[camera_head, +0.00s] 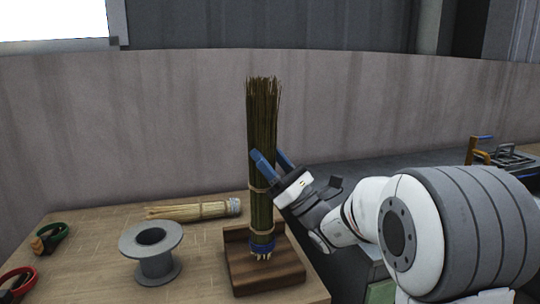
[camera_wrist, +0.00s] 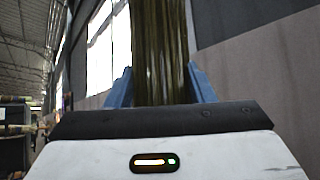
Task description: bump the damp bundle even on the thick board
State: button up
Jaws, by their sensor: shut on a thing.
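The damp bundle (camera_head: 263,130) is a tall, dark green-brown sheaf of stalks, tied with a light band partway down and a blue band near its foot. It stands about upright over the thick board (camera_head: 268,276), a dark wooden block with a raised back edge. Its pale lower ends are at or just above the board; I cannot tell whether they touch. My gripper (camera_head: 270,163) is shut on the bundle around mid-height, coming from the right. In the wrist view the bundle (camera_wrist: 160,50) rises between the two blue fingers (camera_wrist: 160,88).
A grey spool (camera_head: 152,262) stands left of the board. A paler tied bundle (camera_head: 195,211) lies behind it. Green-handled (camera_head: 50,236) and red-handled (camera_head: 18,282) tools lie at the table's left edge. The wooden table (camera_head: 95,240) is bare between these. A wall stands behind.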

jog(key=shift+f+b, duration=1.1)
jog(key=shift+f, duration=0.55)
jog(key=shift+r+p, duration=2.05)
jog(key=shift+r, duration=0.65)
jog(key=shift+f, duration=0.2)
jog(key=shift+f+b, duration=2.05)
jog(key=shift+f, duration=0.45)
jog(key=shift+r, duration=0.1)
jog(key=shift+r+p, duration=2)
jog(key=shift+r, duration=0.65)
jog(key=shift+f, duration=0.1)
